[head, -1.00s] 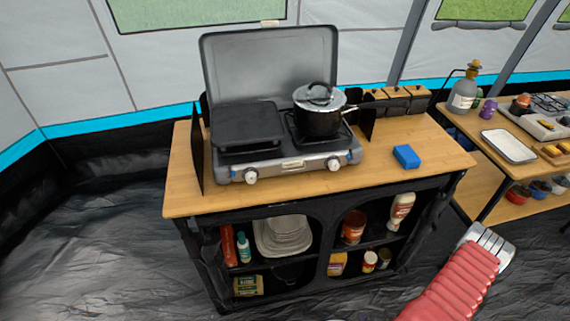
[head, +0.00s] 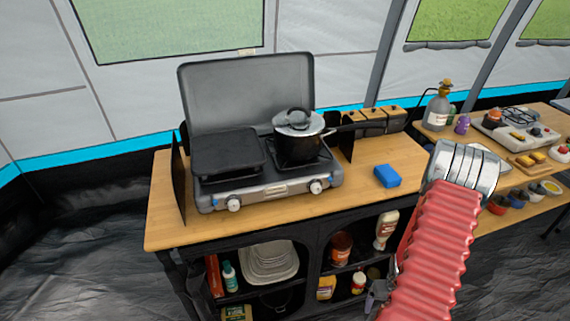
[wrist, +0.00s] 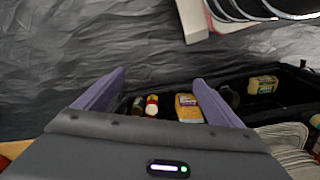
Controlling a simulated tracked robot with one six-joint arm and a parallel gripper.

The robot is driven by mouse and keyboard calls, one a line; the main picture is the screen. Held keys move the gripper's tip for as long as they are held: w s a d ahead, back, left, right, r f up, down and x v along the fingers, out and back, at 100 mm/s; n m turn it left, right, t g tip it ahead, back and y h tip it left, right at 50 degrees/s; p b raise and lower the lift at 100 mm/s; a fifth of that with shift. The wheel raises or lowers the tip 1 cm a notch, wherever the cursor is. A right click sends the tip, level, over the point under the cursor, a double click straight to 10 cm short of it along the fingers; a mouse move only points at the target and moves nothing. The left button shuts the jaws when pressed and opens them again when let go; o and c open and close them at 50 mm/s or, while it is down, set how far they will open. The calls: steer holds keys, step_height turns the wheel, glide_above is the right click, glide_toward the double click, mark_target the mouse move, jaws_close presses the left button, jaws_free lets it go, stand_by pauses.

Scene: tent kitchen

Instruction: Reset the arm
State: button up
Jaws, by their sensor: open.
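My arm rises at the right of the head view, with a red ribbed sleeve and a silver joint in front of the wooden counter (head: 240,220). My gripper (wrist: 159,77) shows in the wrist view as two purple fingers spread apart, with nothing between them. Beyond the fingers are the dark floor and the cabinet shelves, which hold a yellow packet (wrist: 188,108) and small jars (wrist: 151,106). In the head view the gripper end is mostly hidden behind the sleeve, low beside the cabinet.
A camping stove (head: 262,188) with a lidded pot (head: 298,145) stands on the counter. A blue sponge (head: 387,176) lies near my arm. A second table at the right holds a dispenser bottle (head: 437,112) and another stove (head: 517,130). Floor at the left is clear.

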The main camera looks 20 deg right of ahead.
steer(key=w+a+r, duration=0.2)
steer(key=a+r, duration=0.2)
steer(key=r, duration=0.4)
steer(key=w+a+r+g, duration=0.1)
steer(key=a+r, duration=0.3)
steer(key=r, duration=0.5)
steer(key=w+a+r, duration=0.2)
steer(key=a+r, duration=0.2)
steer(key=r, duration=0.4)
steer(key=s+a+r+n+t, duration=0.2)
steer(key=a+r+n+t, duration=0.3)
steer(key=a+r, duration=1.8)
step_height(320, 180, up, 3)
steer(key=shift+s+a+f+n+t, duration=0.15)
steer(key=shift+n+t, duration=0.15)
steer(key=shift+t, duration=0.6)
